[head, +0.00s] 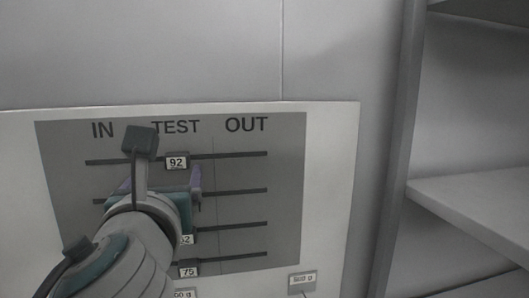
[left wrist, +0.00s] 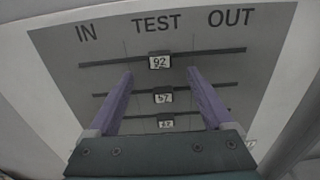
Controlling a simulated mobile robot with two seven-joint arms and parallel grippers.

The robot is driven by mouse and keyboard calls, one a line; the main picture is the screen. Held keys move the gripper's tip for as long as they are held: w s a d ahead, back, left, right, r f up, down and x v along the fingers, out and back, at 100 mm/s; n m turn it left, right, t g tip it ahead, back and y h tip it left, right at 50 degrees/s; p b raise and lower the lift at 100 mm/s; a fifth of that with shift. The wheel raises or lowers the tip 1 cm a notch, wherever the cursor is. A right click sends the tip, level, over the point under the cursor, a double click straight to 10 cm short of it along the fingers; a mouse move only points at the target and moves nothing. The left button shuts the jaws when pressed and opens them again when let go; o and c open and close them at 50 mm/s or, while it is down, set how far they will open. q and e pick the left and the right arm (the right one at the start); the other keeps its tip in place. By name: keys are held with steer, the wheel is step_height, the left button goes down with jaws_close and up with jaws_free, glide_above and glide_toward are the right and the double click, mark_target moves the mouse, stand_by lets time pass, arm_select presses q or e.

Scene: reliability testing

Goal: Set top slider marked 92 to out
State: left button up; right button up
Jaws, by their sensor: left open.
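The slider marked 92 (head: 176,163) sits on the top track of a grey panel (head: 285,215). It is under the TEST heading, between IN at left and OUT at right. The 92 slider also shows in the left wrist view (left wrist: 160,62). My left gripper (head: 161,180) is open, its two purple fingers apart, just below the 92 slider in the picture. In the left wrist view its fingertips (left wrist: 160,75) lie to either side of the 92 label and below the track. Nothing is between the fingers that I can see as held. My right gripper is not in view.
More sliders sit on lower tracks, all near TEST, including one marked 75 (head: 188,272); my left arm hides part of them. The right half of the top track is clear. A grey shelf unit (head: 465,205) stands at the right.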

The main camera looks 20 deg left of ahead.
mark_target(176, 159)
arm_select(q)
steer(key=x, duration=0.7)
steer(key=shift+w+a, duration=0.25)
steer(key=shift+a, duration=0.05)
steer(key=shift+c, duration=0.2)
jaws_close()
stand_by(0.4)
